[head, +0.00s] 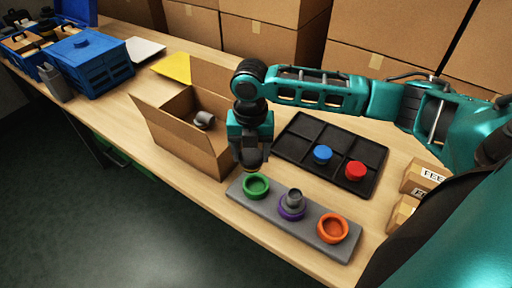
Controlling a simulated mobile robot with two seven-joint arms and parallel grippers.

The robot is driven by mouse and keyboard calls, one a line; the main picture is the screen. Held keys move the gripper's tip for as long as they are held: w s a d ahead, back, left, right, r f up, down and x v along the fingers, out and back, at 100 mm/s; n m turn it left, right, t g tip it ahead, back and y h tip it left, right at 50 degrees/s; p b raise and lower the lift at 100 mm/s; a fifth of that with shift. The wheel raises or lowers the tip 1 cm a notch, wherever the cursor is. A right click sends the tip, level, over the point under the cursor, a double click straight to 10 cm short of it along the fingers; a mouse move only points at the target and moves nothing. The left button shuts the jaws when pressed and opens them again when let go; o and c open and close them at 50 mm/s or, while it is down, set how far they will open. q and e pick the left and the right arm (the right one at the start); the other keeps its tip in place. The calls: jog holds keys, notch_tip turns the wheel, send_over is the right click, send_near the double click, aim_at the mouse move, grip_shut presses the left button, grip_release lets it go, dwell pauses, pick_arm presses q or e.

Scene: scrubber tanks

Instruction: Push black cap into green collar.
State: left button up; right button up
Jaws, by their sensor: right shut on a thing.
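My right gripper (252,163) points down just behind and above the green collar (256,186). It is shut on a small dark thing that its fingers mostly hide, seemingly the black cap. The green collar is an open ring at the left end of a grey bar (317,239) and looks empty. I cannot tell whether the held thing touches the collar. My left gripper is not in view.
On the bar, a purple collar (291,212) has a grey piece in it; an orange collar (332,228) stands at the right end. A black tray (300,130) holds a blue cap (322,154) and a red cap (355,170). An open cardboard box (180,146) stands left.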

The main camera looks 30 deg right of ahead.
aim_at(256, 166)
jog(key=n, duration=0.2)
jog(key=d+f+n, duration=0.1)
jog(key=n, duration=0.2)
jog(key=shift+s+d, duration=0.1)
jog(key=shift+d, duration=0.05)
jog(key=shift+f, duration=0.85)
notch_tip(256, 166, down, 3)
jog(key=shift+f+b, duration=0.15)
jog(key=shift+b, duration=0.8)
jog(key=shift+f, duration=0.45)
jog(key=shift+f+p, duration=0.15)
jog(key=shift+p, duration=0.25)
jog(key=shift+f, duration=0.2)
jog(key=shift+f, duration=0.35)
